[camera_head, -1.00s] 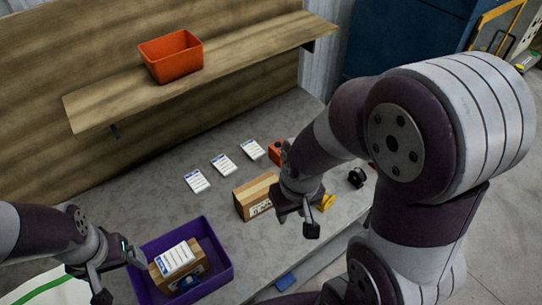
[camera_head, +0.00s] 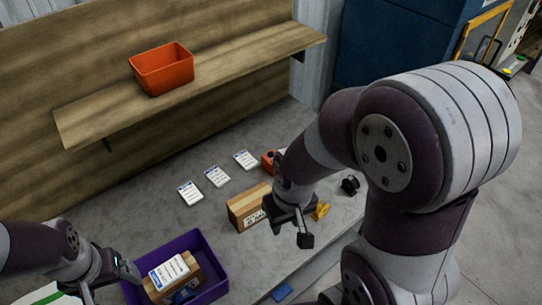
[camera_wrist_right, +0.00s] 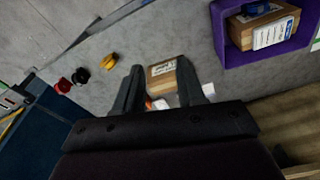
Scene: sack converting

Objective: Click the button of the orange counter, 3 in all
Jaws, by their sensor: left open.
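An orange object (camera_head: 268,161), apparently the orange counter, stands on the grey table behind the cardboard box, partly hidden by my right arm. Its button cannot be made out. In the right wrist view a small orange patch (camera_wrist_right: 160,104) shows low between the fingers, mostly covered by the gripper. My left gripper (camera_head: 112,284) is open and empty at the left edge of the purple bin.
The cardboard box (camera_head: 243,210) is beside my right gripper. A yellow item (camera_head: 321,210), a black item (camera_head: 350,185) and a red item (camera_wrist_right: 63,86) lie nearby. Three white cards (camera_head: 216,176) lie behind. The purple bin (camera_head: 218,272) holds a labelled box. An orange tray (camera_head: 162,70) sits on the shelf.

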